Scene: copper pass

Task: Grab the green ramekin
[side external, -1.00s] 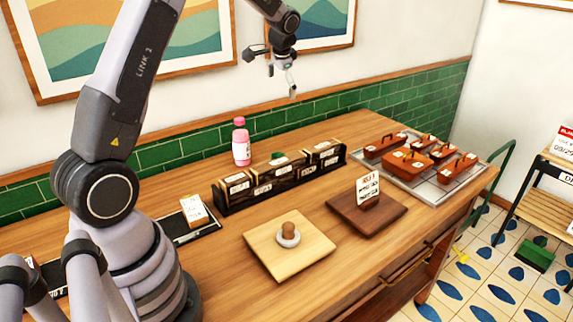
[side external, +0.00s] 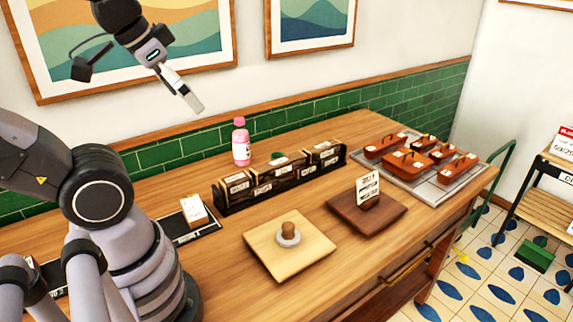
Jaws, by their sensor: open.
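A small green item (side external: 277,156), which looks like the green ramekin, shows behind the row of dark labelled boxes. Only its upper part is visible; the boxes hide the rest. My gripper (side external: 190,101) is raised in the air to the upper left, well above the table and apart from the green item. It is seen nearly side-on, open, with nothing held in it.
A pink bottle (side external: 241,142) stands left of the green item. The dark boxes (side external: 237,190) form a low wall in front. A pale board (side external: 262,254), a dark board (side external: 345,208) and a tray (side external: 456,194) of brown cases lie on the wooden table.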

